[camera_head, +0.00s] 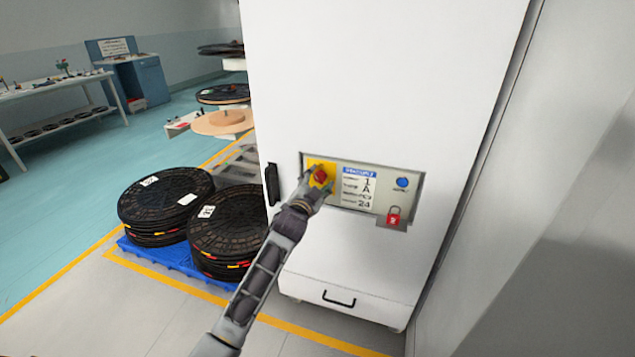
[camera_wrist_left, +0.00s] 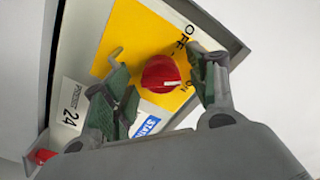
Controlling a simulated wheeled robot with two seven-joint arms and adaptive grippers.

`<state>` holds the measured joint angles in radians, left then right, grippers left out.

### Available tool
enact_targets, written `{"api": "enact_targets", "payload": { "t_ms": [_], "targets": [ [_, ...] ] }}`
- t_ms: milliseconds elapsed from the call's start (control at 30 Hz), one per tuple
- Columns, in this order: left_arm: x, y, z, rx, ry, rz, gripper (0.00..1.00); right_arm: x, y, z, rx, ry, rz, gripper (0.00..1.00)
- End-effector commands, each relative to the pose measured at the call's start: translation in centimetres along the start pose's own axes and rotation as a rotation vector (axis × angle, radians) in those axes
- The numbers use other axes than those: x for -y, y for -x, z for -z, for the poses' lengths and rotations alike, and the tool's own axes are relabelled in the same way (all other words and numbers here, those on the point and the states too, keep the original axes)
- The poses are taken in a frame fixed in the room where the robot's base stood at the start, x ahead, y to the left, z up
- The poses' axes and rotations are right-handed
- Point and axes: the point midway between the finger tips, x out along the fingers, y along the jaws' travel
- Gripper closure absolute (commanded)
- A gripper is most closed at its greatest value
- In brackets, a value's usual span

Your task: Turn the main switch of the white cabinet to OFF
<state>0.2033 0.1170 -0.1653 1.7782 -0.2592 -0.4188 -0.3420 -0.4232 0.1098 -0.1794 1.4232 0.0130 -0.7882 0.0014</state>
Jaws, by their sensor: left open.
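The white cabinet (camera_head: 370,90) stands in front of me with a recessed control panel. Its main switch is a red knob (camera_head: 320,174) on a yellow plate; the knob also shows in the left wrist view (camera_wrist_left: 160,73), with OFF and ON printed on the yellow plate (camera_wrist_left: 135,38). My left gripper (camera_head: 319,186) is at the switch. In the left wrist view its green-padded fingers (camera_wrist_left: 163,88) are open, one on each side of the knob. Whether they touch it, and exactly where the knob points, I cannot tell. My right gripper is not in view.
Black reels (camera_head: 165,200) stand on a blue pallet (camera_head: 170,258) at left.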

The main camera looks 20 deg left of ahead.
Motion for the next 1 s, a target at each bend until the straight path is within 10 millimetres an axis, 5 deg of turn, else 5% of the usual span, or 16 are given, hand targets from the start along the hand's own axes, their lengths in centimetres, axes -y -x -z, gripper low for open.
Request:
{"api": "enact_targets", "payload": {
  "t_ms": [233, 600, 1000],
  "targets": [
    [0.0, -0.02, 0.0, 0.0, 0.0, 0.0, 0.42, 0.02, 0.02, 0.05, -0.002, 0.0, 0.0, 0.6],
    [-0.01, -0.01, -0.01, 0.0, 0.0, 0.0, 0.88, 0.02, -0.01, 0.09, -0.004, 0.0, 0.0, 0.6],
    [-0.02, -0.01, -0.01, 0.001, 0.028, -0.001, 0.88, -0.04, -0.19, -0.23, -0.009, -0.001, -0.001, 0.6]
  ]
}}
